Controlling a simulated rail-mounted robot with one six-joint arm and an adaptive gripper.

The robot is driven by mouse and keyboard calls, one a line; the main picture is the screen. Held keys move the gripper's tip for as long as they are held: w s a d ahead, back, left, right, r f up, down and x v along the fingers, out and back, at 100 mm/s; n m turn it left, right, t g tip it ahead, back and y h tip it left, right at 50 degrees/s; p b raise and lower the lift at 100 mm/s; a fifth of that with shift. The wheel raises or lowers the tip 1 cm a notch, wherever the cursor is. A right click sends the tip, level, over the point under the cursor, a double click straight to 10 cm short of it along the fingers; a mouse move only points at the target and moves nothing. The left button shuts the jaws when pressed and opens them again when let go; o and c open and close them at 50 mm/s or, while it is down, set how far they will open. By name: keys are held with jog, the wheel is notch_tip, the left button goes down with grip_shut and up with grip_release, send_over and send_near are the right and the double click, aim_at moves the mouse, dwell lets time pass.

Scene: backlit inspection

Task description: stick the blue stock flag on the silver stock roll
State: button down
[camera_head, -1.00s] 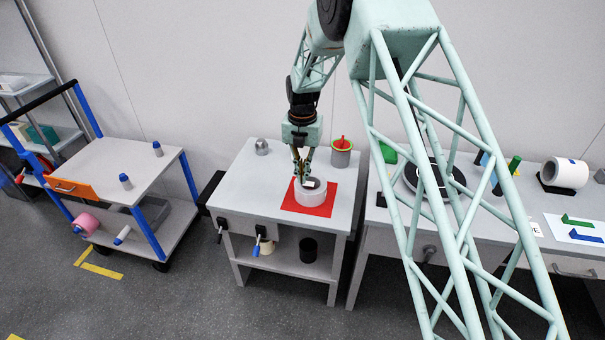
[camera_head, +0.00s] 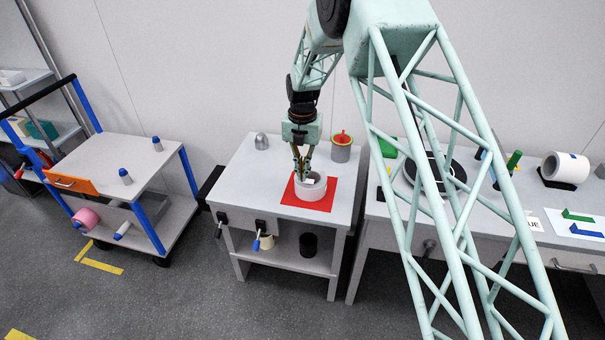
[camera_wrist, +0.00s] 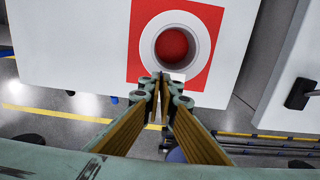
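A pale grey-white roll (camera_head: 311,189) stands on end on a red mat (camera_head: 325,202) on the middle table. Its ring (camera_wrist: 157,49) also shows in the wrist view, with red in the hole. In the wrist view my fingertips (camera_wrist: 160,77) are close together, with a narrow gap. A small white tab (camera_wrist: 178,77) lies beside them at the rim; whether I hold it is unclear. A blue flag (camera_head: 587,231) lies on a white card (camera_head: 565,222) at far right. Another white roll (camera_head: 566,168) lies sideways there.
A green flag (camera_head: 577,215) is also on the card. A grey cup with a red top (camera_head: 342,146) and a grey dome (camera_head: 262,141) stand behind the red mat. A cart (camera_head: 110,165) stands at left. My lattice arm link hides part of the right table.

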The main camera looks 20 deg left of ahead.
jog(key=shift+f+b, duration=0.45)
jog(key=shift+f, duration=0.75)
dwell(0.3)
jog(key=c, duration=3.4)
grip_release()
jog(key=o, duration=0.5)
jog(key=shift+o, duration=0.2)
jog(key=shift+r, duration=0.1)
notch_tip(320, 180, up, 12)
